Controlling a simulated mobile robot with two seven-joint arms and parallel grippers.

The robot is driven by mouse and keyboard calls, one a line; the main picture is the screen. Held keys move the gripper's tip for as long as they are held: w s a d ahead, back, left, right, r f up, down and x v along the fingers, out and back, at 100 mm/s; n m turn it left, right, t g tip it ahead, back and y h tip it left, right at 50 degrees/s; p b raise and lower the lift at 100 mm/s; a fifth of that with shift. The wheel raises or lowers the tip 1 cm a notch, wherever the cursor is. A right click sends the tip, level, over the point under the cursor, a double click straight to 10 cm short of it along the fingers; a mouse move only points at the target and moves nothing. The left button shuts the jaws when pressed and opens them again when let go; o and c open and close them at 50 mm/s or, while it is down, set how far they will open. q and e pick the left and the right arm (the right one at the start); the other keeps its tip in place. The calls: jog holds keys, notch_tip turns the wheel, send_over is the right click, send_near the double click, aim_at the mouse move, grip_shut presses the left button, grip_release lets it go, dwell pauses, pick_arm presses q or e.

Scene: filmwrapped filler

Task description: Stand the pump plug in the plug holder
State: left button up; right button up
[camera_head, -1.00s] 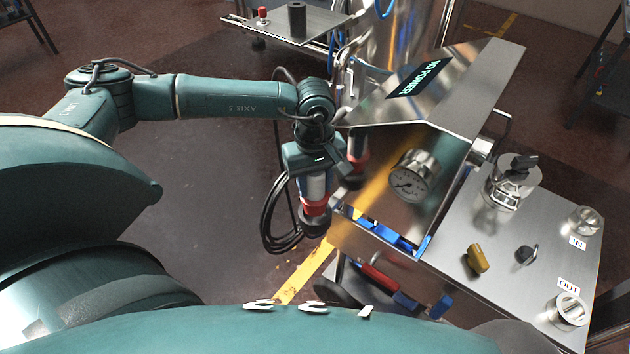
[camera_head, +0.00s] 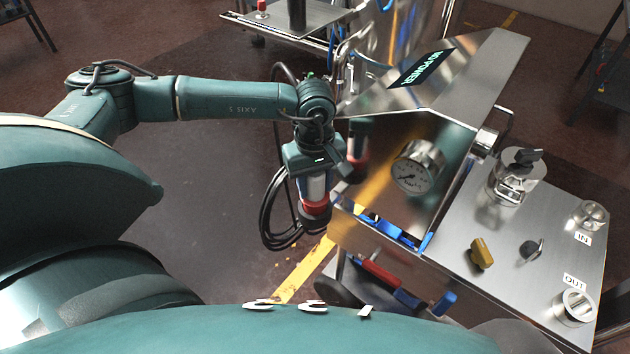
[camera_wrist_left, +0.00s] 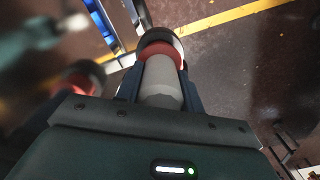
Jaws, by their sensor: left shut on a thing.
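My left gripper (camera_head: 317,176) is shut on the pump plug (camera_head: 314,205), a pale cylinder with a red ring and dark end. The plug hangs pointing down, left of the steel cabinet. In the left wrist view the gripper (camera_wrist_left: 160,82) has the plug's pale body (camera_wrist_left: 160,78) between its two dark fingers, the red ring beyond them. A black looped cable (camera_head: 272,218) hangs beside it. I cannot surely tell which thing is the plug holder; a dark upright cylinder (camera_head: 297,16) stands on the back trolley. My right gripper is not in view.
The steel cabinet (camera_head: 447,118) has a gauge (camera_head: 414,170) and a lit display (camera_head: 421,68). The back trolley (camera_head: 325,32) also carries a red button (camera_head: 262,8). Open floor lies left of the plug.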

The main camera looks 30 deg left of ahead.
pick_arm(q)
jog(key=shift+f+b, duration=0.5)
jog(key=shift+f, duration=0.1)
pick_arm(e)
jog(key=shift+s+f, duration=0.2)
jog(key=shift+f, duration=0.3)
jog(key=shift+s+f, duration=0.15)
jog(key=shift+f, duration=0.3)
pick_arm(q)
jog(key=shift+f+b, duration=0.35)
jog(key=shift+f, duration=0.1)
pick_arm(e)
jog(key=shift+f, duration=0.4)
pick_arm(q)
jog(key=o, duration=1.2)
jog(key=shift+r, duration=0.1)
jog(key=shift+o, duration=0.2)
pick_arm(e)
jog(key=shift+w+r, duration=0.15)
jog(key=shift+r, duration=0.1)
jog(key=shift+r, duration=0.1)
